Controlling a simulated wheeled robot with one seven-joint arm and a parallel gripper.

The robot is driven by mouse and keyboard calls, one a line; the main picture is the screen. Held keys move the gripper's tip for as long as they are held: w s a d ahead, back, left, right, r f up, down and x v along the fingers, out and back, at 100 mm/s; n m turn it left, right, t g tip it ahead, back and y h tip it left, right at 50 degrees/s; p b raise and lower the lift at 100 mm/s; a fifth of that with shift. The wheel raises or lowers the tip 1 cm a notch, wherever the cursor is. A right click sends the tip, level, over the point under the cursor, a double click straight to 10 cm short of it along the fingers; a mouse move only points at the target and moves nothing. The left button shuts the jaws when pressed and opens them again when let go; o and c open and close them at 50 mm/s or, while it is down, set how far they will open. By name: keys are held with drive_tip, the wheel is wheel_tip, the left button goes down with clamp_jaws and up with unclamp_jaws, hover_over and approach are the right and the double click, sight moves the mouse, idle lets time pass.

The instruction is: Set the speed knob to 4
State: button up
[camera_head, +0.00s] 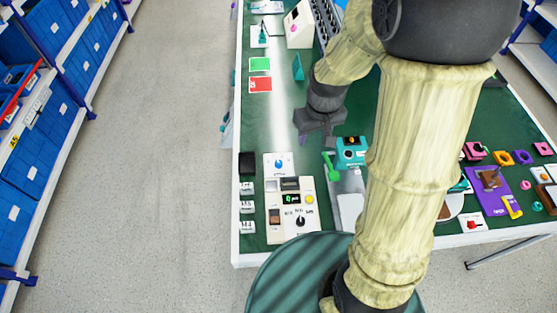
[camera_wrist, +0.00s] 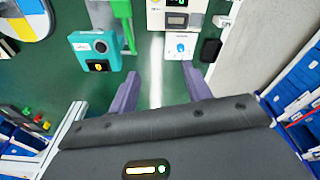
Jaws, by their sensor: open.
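Two knobs could be the speed knob, and their labels are too small to read. A blue knob (camera_head: 279,163) sits on a small white panel, which also shows in the wrist view (camera_wrist: 181,46). A black knob (camera_head: 300,220) sits on the beige panel (camera_head: 277,236) with a small display, nearer the table's front edge. In the wrist view only part of the beige panel (camera_wrist: 156,18) shows, without its black knob. My gripper (camera_head: 318,138) is open and empty, to the right of and behind the blue knob. Its purple fingers (camera_wrist: 160,84) are apart and touch no knob.
A black block (camera_head: 247,163) stands left of the white panel. Green and red cards (camera_head: 260,84) lie farther back. My arm hides much of the table's middle.

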drive_tip(key=w+a+f+n+g, duration=0.1)
drive_tip(key=w+a+f+n, duration=0.4)
drive_tip(key=w+a+f, duration=0.3)
drive_tip(key=w+f, duration=0.2)
drive_tip(key=w, duration=0.1)
drive_tip(key=shift+f+n+g, duration=0.2)
drive_tip(key=shift+n+g, duration=0.1)
drive_tip(key=shift+w+a, duration=0.1)
drive_tip(key=p, duration=0.3)
approach(279, 162)
wheel_tip(279, 162, down, 9)
drive_tip(key=shift+a+r, duration=0.15)
drive_tip(key=c, duration=1)
